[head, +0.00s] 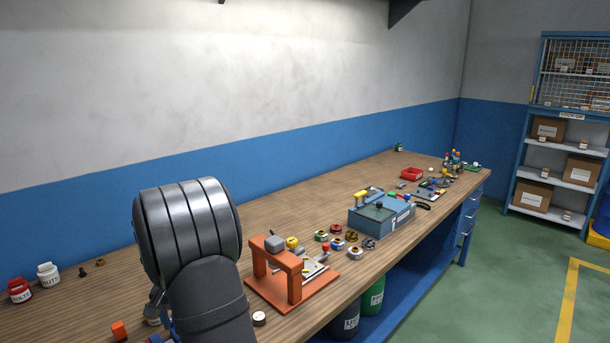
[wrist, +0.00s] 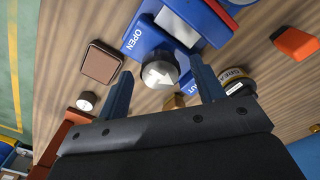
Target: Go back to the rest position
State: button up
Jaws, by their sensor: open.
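My gripper (wrist: 160,66) shows in the wrist view with its two blue fingers apart. A round grey knob (wrist: 158,74) with a white arrow lies between the fingertips in the picture, and the fingers look clear of it. The knob is on a blue device (wrist: 151,36) marked OPEN, with a second label partly hidden by the right finger. In the head view my dark arm fills the lower left over the workbench (head: 110,287), and it hides most of my gripper and the device.
An orange press-like stand (head: 293,290) is just right of my arm. White (head: 48,274) and red (head: 19,291) jars stand at the left. A blue box (head: 381,218) and small parts sit farther along the bench. An orange block (wrist: 295,42) and a dark-lidded tin (wrist: 237,82) are near the device.

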jog(key=n, duration=0.3)
jog(key=shift+n, duration=0.3)
jog(key=shift+d+r, duration=0.1)
dwell(0.5)
